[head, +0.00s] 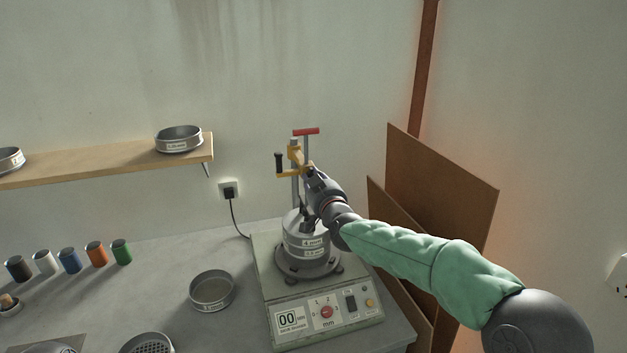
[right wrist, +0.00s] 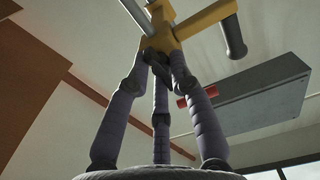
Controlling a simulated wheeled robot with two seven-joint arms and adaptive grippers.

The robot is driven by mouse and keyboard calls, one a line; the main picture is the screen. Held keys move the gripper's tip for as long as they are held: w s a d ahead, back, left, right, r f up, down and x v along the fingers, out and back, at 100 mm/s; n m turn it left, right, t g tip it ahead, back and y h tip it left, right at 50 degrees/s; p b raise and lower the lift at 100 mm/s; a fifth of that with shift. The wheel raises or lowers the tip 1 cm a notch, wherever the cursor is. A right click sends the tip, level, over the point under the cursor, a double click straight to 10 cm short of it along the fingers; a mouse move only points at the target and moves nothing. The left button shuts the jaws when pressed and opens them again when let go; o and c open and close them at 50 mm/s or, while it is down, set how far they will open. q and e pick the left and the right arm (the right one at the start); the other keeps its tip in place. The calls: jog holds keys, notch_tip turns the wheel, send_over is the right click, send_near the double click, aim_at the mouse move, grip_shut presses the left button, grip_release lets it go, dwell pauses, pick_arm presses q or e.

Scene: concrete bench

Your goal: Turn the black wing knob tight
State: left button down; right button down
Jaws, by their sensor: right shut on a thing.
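The sieve shaker (head: 327,327) stands on the bench with a stack of sieves (head: 305,240) on its plate. Above the stack, a yellow clamp bar (head: 293,157) sits on upright rods, with a black side handle (head: 279,162) and a red T-handle (head: 306,132). My right gripper (head: 312,173) reaches the right end of the yellow bar. In the right wrist view its fingers close together against the yellow bar, shut on the black wing knob (right wrist: 158,67). The fingers hide most of the knob; its turn angle cannot be told. My left gripper is not in view.
An empty sieve (head: 212,291) lies left of the shaker. Several coloured jars (head: 69,260) stand farther left. A shelf (head: 100,163) with sieves hangs on the wall. Brown boards (head: 440,185) lean behind my right arm. A cord runs from the wall socket (head: 229,190).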

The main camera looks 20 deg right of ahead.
jog(key=shift+a+f, duration=0.15)
jog(key=shift+f, duration=0.25)
jog(key=c, duration=1.2)
grip_release()
jog(key=shift+o, duration=0.2)
jog(key=shift+r, duration=0.3)
jog(key=s, duration=1.2)
jog(key=shift+d, duration=0.3)
